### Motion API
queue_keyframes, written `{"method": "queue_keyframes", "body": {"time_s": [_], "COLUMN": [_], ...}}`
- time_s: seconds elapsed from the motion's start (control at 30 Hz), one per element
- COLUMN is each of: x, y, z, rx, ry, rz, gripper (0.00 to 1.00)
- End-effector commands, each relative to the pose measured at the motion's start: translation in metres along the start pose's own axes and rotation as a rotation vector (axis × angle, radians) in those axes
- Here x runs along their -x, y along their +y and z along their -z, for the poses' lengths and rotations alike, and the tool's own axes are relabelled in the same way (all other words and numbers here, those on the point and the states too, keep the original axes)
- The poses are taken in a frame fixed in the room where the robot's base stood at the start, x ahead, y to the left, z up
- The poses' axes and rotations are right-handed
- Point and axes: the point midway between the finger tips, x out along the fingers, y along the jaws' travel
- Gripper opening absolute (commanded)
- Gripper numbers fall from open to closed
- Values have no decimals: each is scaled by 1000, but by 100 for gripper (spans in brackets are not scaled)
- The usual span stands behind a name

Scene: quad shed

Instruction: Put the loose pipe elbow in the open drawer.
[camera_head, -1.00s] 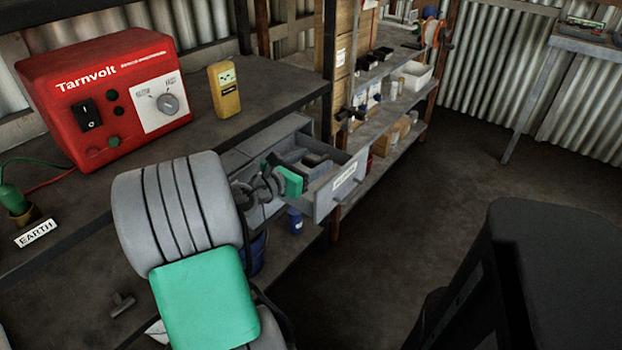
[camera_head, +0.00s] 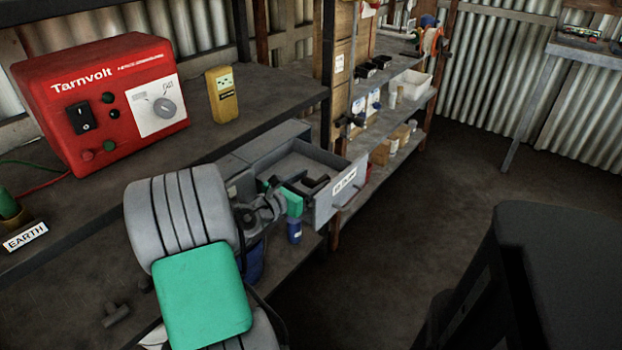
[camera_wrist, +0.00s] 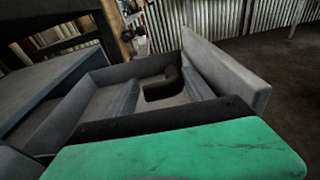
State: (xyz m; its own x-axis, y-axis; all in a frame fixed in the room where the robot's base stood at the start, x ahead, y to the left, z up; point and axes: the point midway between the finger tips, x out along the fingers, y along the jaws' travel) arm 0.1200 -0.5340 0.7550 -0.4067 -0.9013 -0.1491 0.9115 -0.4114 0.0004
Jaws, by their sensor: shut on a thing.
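The dark pipe elbow (camera_wrist: 163,84) is an L-shaped piece between the tips of my gripper's two grey fingers in the wrist view. My gripper (camera_head: 308,184) is shut on it. The elbow also shows, small and dark, in the head view (camera_head: 318,184). The open grey drawer (camera_head: 345,186) is pulled out under the bench, with a white label on its front. In the wrist view the elbow appears against the drawer's interior (camera_wrist: 105,77), near the front panel (camera_wrist: 228,70). Whether it touches the floor I cannot tell. My green wrist housing hides the drawer's near side.
A red Tarnvolt box (camera_head: 100,100) and a yellow meter (camera_head: 222,94) stand on the bench. A grey T-shaped fitting (camera_head: 116,314) lies on the lower surface. A blue can (camera_head: 294,230) stands below the drawer. Shelves (camera_head: 405,125) lie beyond; open floor (camera_head: 400,230) is right.

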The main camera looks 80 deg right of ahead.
Motion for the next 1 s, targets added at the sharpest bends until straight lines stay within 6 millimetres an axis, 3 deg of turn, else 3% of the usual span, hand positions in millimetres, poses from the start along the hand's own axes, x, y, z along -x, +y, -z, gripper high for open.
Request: {"method": "queue_keyframes", "body": {"time_s": [0.07, 0.1, 0.37, 0.6, 0.73, 1.0], "x": [0, 0, 0, 0, 2, 74], "y": [0, 0, 0, 0, 0, 3], "z": [0, 0, 0, -1, -14, -14], "rx": [0, 0, 0, 0, -5, 4], "ry": [-1, -1, 0, -1, -3, 0], "rz": [0, 0, 0, 0, -1, -9], "gripper": [23, 62, 83, 83, 83, 83]}}
